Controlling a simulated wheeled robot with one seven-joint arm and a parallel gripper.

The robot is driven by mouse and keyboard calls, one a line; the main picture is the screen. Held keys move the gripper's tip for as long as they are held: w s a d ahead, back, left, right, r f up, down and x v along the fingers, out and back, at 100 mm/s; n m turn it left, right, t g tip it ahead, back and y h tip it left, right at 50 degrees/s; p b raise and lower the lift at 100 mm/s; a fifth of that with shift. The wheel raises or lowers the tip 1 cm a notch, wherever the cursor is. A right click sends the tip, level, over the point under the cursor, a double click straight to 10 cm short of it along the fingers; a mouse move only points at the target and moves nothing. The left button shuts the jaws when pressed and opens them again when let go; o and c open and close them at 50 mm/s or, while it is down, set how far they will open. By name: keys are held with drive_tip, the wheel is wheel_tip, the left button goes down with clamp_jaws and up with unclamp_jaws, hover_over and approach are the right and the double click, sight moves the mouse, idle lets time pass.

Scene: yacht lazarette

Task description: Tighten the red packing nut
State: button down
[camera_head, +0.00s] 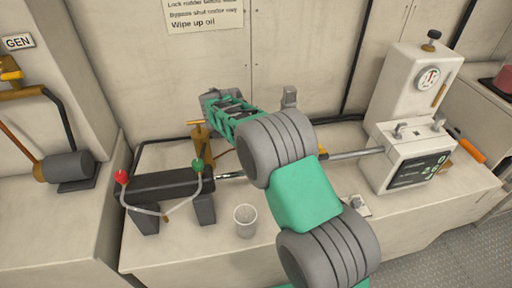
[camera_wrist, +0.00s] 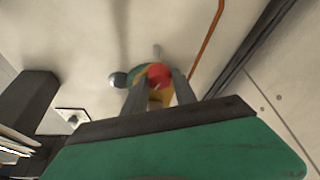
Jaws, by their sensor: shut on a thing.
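In the wrist view the red packing nut (camera_wrist: 158,75) is a small round red part. It sits between the tips of my gripper (camera_wrist: 158,92), whose two dark fingers are closed on its sides. A yellowish part shows just under the red one, between the fingers. A dark grey-green ball (camera_wrist: 118,80) is just left of the left finger. In the head view my green and grey arm reaches across the middle of the bench. The fingertips and the red nut cannot be made out there.
A black block with hoses ending in a red knob (camera_head: 121,177) and a green knob (camera_head: 197,164) is on the left. A brass fitting (camera_head: 200,145) stands behind it. A clear cup (camera_head: 245,221) is in front. A white gauge unit (camera_head: 412,160) is on the right.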

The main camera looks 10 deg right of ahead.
idle(0.3)
drive_tip(key=c, duration=1)
unclamp_jaws()
drive_tip(key=v, duration=0.7)
drive_tip(key=shift+a+r, duration=0.2)
drive_tip(key=shift+r, duration=0.15)
